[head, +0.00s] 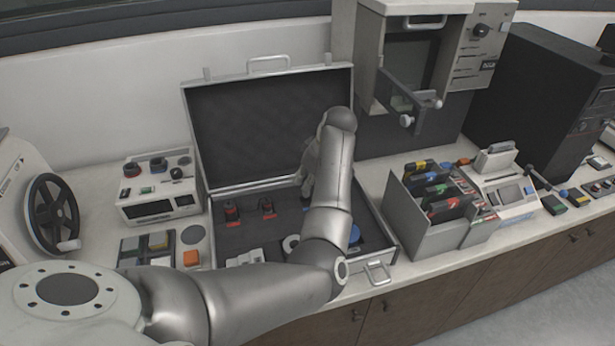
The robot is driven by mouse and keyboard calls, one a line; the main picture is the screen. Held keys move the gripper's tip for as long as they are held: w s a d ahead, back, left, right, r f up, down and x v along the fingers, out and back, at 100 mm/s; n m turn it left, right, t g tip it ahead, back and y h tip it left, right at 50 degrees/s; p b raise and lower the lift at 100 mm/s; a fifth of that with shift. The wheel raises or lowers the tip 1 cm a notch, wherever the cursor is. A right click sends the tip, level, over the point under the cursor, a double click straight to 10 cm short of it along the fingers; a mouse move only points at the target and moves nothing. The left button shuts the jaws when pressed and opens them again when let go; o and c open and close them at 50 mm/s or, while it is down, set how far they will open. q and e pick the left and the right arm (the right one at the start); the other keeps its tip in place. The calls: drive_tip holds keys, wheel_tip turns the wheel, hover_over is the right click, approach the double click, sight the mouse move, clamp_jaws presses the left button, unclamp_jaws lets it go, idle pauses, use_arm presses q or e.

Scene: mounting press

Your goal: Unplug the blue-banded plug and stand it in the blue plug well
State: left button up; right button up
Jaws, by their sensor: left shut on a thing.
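My left arm reaches across the front of an open case (192,166) with a dark foam lining. My left gripper (304,180) points down into the case and is mostly hidden behind my own forearm. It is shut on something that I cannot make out. A round blue part (354,234) shows in the case just right of my arm; whether it is the blue plug well or a plug is unclear. No blue-banded plug can be made out. My right gripper is not in view.
Two dark plugs with red, one left (231,211) and one right (267,208), stand in the case. A grey bin (425,228) of dark cards stands right of it. A control box (157,205) is on the left. The raised lid stands behind my gripper.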

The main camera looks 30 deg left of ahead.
sight(307, 195)
use_arm(q)
drive_tip(key=shift+f, duration=0.15)
drive_tip(key=shift+f, duration=0.2)
drive_tip(key=shift+f, duration=0.15)
drive_tip(key=shift+f, duration=0.3)
drive_tip(key=shift+f, duration=0.2)
idle(0.4)
drive_tip(key=shift+f+b, duration=0.25)
drive_tip(key=shift+b, duration=0.05)
drive_tip(key=shift+f, duration=0.5)
drive_tip(key=shift+f+b, duration=0.15)
drive_tip(key=shift+b, duration=0.15)
drive_tip(key=shift+f, duration=0.3)
